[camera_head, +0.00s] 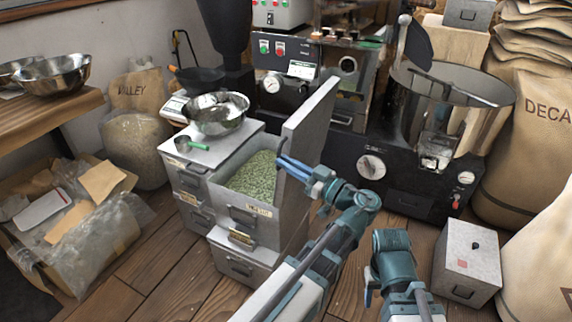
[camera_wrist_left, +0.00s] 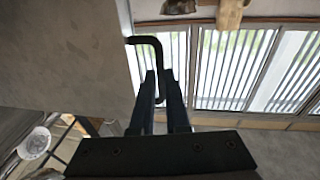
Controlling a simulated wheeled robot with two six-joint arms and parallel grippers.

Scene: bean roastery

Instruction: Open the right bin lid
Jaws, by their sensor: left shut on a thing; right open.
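The right bin (camera_head: 243,212) is a grey metal box with a label on its front and green beans (camera_head: 255,177) inside. Its grey lid (camera_head: 312,118) stands steeply raised along the bin's right side, leaving the beans uncovered. It also fills the left of the left wrist view (camera_wrist_left: 60,55).
The left bin (camera_head: 181,154) is closed, with a metal bowl (camera_head: 216,113) and a green scoop (camera_head: 186,143) on top. A black roaster (camera_head: 400,170) stands behind right. A small grey box (camera_head: 468,262) is on the floor at right.

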